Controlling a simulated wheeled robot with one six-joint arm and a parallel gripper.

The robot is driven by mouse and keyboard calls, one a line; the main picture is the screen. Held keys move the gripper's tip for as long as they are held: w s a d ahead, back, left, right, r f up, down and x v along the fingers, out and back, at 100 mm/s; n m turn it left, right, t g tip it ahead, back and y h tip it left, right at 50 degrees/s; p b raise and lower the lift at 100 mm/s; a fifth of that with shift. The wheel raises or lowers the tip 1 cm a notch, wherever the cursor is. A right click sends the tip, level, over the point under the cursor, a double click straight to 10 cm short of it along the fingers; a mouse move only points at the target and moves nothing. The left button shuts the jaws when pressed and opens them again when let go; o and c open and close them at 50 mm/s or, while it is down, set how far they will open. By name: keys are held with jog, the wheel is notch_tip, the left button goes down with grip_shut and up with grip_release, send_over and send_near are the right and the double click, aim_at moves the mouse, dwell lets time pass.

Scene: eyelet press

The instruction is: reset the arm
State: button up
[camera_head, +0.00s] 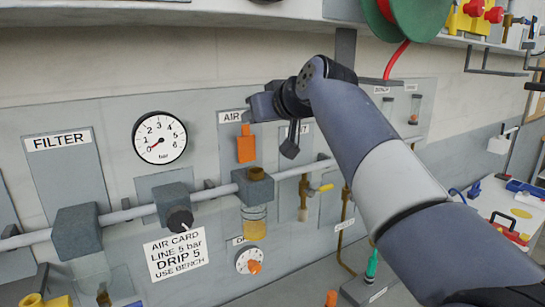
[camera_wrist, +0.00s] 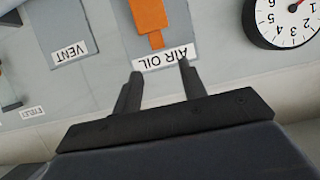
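My arm reaches in from the lower right of the head view, its wrist bent in front of the wall panel. My gripper (camera_head: 262,106) is near the AIR OIL label; its fingertips cannot be made out there. In the wrist view, which is upside down, my gripper (camera_wrist: 160,70) has its two fingers apart with nothing between them. The AIR OIL label (camera_wrist: 164,58) lies beyond the tips, with the orange lever (camera_wrist: 150,18) above it in the picture. That orange lever also shows in the head view (camera_head: 246,146). I cannot tell the distance to the panel.
A pressure gauge (camera_head: 159,138) and pipe fittings (camera_head: 173,206) line the panel left of my gripper. An oil bowl (camera_head: 254,222) hangs below. A shelf with a green reel (camera_head: 420,18) is above right. The VENT plate (camera_wrist: 66,30) sits beside AIR OIL.

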aim_at(246, 126)
jog(key=p+x, duration=0.3)
jog(key=x, duration=0.3)
jog(key=shift+w+a, duration=0.15)
jog(key=shift+f+b, duration=0.45)
jog(key=shift+b, duration=0.5)
jog(key=shift+s+d+r+t+y+b, duration=0.1)
jog(key=shift+s+d+t+y+b, duration=0.3)
jog(key=shift+b, duration=0.5)
jog(key=shift+s+b, duration=0.15)
jog(key=shift+b, duration=0.6)
